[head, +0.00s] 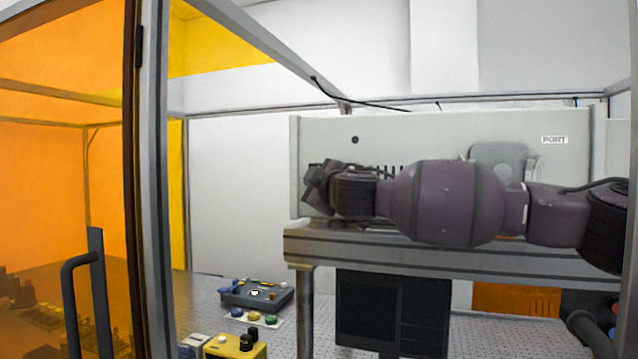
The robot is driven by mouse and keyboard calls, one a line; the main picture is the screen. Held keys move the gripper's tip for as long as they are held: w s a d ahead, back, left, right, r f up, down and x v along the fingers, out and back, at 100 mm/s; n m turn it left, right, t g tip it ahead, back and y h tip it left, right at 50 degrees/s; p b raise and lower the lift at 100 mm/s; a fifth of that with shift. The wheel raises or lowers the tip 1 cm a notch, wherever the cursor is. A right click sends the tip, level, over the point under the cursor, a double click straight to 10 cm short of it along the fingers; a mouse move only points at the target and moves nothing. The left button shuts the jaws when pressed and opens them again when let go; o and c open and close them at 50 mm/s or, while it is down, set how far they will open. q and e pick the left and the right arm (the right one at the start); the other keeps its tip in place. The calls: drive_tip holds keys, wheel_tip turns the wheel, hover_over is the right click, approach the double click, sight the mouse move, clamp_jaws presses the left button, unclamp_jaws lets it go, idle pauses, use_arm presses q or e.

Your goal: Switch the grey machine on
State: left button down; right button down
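The grey machine (440,135) is a wide, light grey box on a raised metal shelf in the head view. Its front has a small dark round spot (355,140) at upper left, dark vent-like slots at mid-left and a PORT label (554,140) at upper right. My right arm comes in from the right and crosses in front of it, hiding much of its lower front. My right gripper (319,188) is in front of the machine's left end; its fingers are too dark and bunched to tell open from shut. I see no clear power switch. My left gripper is not in view.
A metal frame post (152,180) and an orange panel with a dark handle (95,290) stand at left. A dark screen (365,310) hangs below the shelf (350,247). A dark tray (257,294) and a yellow box (235,347) sit on the perforated table.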

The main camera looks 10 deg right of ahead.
drive_tip(key=shift+w+d+r, duration=0.1)
drive_tip(key=shift+w+d, duration=0.1)
drive_tip(key=shift+w, duration=0.1)
idle(0.9)
drive_tip(key=shift+s+a, duration=0.1)
drive_tip(key=shift+s, duration=0.05)
drive_tip(key=shift+s+a+b, duration=0.4)
drive_tip(key=shift+s+b, duration=0.05)
drive_tip(key=shift+s, duration=0.15)
drive_tip(key=shift+s+a+f+b, duration=0.2)
drive_tip(key=shift+s+a+b, duration=0.25)
drive_tip(key=shift+s, duration=0.25)
drive_tip(key=shift+s+a+f+b, duration=0.25)
drive_tip(key=shift+s+a+b, duration=0.1)
drive_tip(key=shift+s+a, duration=0.25)
drive_tip(key=shift+s+a+f+b, duration=0.2)
drive_tip(key=shift+s+a+b, duration=0.2)
drive_tip(key=shift+s, duration=0.35)
drive_tip(key=shift+d, duration=0.1)
